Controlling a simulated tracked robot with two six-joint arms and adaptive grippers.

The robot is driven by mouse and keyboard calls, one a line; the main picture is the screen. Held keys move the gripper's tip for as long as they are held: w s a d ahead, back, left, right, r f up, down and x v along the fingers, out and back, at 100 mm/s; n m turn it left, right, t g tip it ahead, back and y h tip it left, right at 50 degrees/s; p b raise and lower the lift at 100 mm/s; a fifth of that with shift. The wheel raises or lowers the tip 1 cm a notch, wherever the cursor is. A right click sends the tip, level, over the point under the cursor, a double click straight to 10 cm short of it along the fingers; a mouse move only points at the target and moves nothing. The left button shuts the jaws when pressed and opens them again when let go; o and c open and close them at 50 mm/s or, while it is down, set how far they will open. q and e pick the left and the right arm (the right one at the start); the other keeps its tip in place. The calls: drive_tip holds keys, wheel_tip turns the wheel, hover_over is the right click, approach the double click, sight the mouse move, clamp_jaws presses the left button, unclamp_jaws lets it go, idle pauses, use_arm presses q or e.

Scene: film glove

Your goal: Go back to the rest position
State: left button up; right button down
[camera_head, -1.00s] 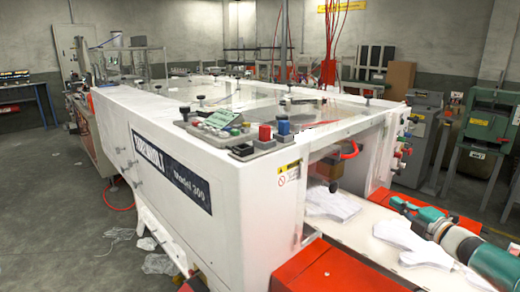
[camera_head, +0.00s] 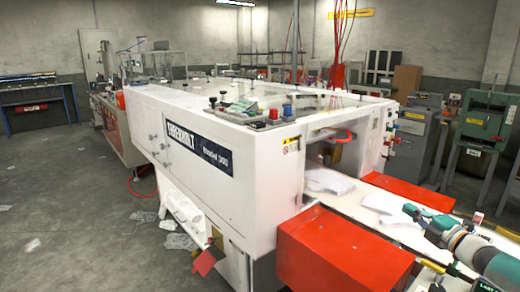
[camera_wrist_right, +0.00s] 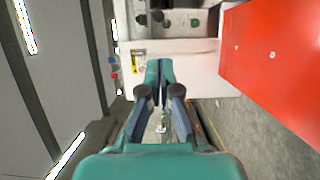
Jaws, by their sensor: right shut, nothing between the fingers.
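My right gripper (camera_head: 412,211) is teal and dark and reaches in from the right edge, over the white conveyor bed. It is shut and empty; in the right wrist view its fingers (camera_wrist_right: 159,70) meet at the tips. White film gloves lie on the bed in two piles. One pile (camera_head: 328,181) is at the machine's opening, and the other (camera_head: 385,203) is close to the fingertips. I cannot tell whether the fingers touch it. My left gripper is not in view.
The long white machine (camera_head: 270,190) fills the middle. A red cover (camera_head: 345,248) stands at its front, with another red cover (camera_head: 408,191) across the bed. Green equipment (camera_head: 485,130) stands at the right. The grey floor at the left is mostly open, with scraps (camera_head: 180,241) near the machine.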

drive_tip(key=a+f+m+g+y+p, duration=0.2)
drive_tip(key=a+f+p, duration=0.35)
drive_tip(key=a, duration=0.85)
drive_tip(key=s+a+f+m+g+h+p, duration=0.1)
drive_tip(key=s+a+f+m+g, duration=0.1)
drive_tip(key=s+a+f+m, duration=0.45)
drive_tip(key=s+a+f+m+g, duration=0.25)
drive_tip(key=a+f, duration=0.25)
drive_tip(key=f, duration=0.5)
use_arm(q)
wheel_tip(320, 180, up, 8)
drive_tip(key=p, duration=0.1)
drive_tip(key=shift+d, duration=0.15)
use_arm(e)
drive_tip(key=s+a+f+m+g+h, duration=0.1)
drive_tip(key=s+f+m+g, duration=0.2)
drive_tip(key=s, duration=0.8)
drive_tip(key=s+a+f+m+g+h, duration=0.1)
drive_tip(key=s+f+m+g, duration=0.2)
drive_tip(key=s, duration=0.8)
drive_tip(key=s+a+f+m+g, duration=0.2)
drive_tip(key=s+f+m+g, duration=0.2)
drive_tip(key=s, duration=0.7)
wheel_tip(320, 180, down, 3)
drive_tip(key=m, duration=0.2)
drive_tip(key=shift+s+m+h, duration=0.15)
drive_tip(key=shift+m+h, duration=0.25)
